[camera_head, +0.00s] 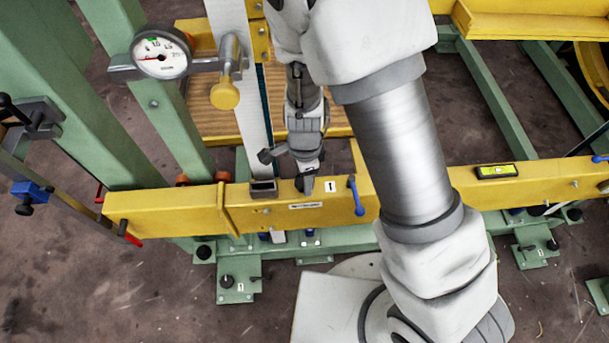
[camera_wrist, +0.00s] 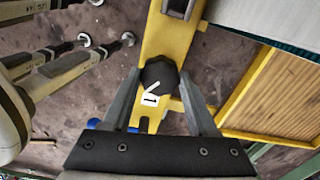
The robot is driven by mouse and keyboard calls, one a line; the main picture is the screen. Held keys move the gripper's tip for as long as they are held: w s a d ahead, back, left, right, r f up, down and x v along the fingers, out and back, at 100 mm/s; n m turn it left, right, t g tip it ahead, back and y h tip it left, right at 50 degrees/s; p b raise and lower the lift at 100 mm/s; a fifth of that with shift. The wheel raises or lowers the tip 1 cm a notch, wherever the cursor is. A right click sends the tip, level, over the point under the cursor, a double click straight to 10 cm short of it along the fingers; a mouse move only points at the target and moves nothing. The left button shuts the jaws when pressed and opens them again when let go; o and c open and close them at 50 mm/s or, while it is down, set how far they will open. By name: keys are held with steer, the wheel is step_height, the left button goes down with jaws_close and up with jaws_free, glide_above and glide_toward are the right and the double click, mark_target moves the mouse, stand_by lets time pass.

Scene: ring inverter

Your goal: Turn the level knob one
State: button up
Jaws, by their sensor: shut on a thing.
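A black knob (camera_wrist: 158,74) sits on the yellow beam (camera_wrist: 152,30) next to a white label marked 1 (camera_wrist: 149,98). My gripper (camera_wrist: 160,72) is shut on the knob, with one finger on each side of it. In the head view my gripper (camera_head: 307,180) points down onto the top of the beam (camera_head: 270,208), and its fingers mostly hide the knob. The label with the 1 (camera_head: 331,186) is just right of the gripper there. A yellow-green spirit level (camera_head: 495,171) lies on the beam further right.
A blue lever (camera_head: 356,196) stands close to the right of the gripper. A tall pale post (camera_head: 251,110) rises just left. A pressure gauge (camera_head: 161,52) and a yellow knob (camera_head: 225,95) are at upper left. Green frame posts (camera_head: 165,125) stand at left.

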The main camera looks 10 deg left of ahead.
steer(key=o, duration=1.4)
steer(key=shift+r, duration=0.1)
steer(key=shift+r+p, duration=2.4)
steer(key=shift+r, duration=6.25)
